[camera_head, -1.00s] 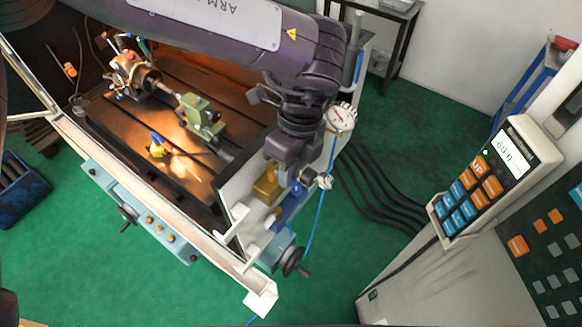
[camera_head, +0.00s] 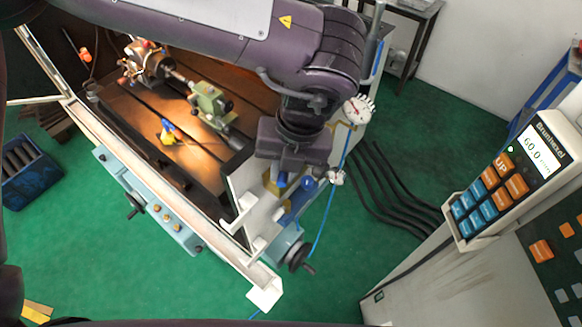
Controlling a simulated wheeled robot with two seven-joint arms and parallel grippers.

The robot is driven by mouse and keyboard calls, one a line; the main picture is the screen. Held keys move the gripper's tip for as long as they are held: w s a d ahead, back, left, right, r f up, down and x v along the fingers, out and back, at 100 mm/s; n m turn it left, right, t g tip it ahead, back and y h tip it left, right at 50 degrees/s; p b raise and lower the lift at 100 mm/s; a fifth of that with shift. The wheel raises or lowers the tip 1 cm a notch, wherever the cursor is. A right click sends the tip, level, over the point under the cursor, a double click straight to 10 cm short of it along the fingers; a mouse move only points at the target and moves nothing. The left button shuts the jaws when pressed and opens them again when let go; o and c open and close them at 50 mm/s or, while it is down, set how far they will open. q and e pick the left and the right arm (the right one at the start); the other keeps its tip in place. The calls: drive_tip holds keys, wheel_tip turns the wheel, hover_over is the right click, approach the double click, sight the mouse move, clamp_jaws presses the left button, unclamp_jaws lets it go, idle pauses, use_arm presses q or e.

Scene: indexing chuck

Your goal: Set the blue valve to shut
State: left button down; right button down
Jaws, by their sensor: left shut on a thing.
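My left gripper (camera_head: 281,184) reaches down from the top of the view to the machine's right end wall. Its yellow fingers are shut on the blue valve (camera_head: 281,180), of which only a small blue part shows between them. The gripper body hides most of the valve, so I cannot tell its handle's angle. My right gripper is not in view.
A blue cylindrical fitting (camera_head: 307,184) stands close to the right of the fingers. The pendant (camera_head: 510,175) reads 60.0. A blue crate (camera_head: 30,172) stands at left on open green floor.

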use_arm(q)
drive_tip(key=a+m, duration=0.1)
drive_tip(key=m, duration=0.1)
drive_tip(key=shift+m+b, duration=0.35)
drive_tip(key=shift+m, duration=0.05)
drive_tip(key=shift+w+a+m+t+b, duration=0.1)
drive_tip(key=shift+a+m+t+b, duration=0.15)
drive_tip(key=shift+m, duration=0.5)
drive_tip(key=shift+w+a+m+t+b, duration=0.15)
drive_tip(key=shift+a+m+t, duration=0.15)
drive_tip(key=shift+m, duration=0.45)
drive_tip(key=shift+s+a, duration=0.1)
drive_tip(key=c, duration=1.3)
unclamp_jaws()
drive_tip(key=shift+c, duration=0.2)
drive_tip(key=shift+r, duration=0.1)
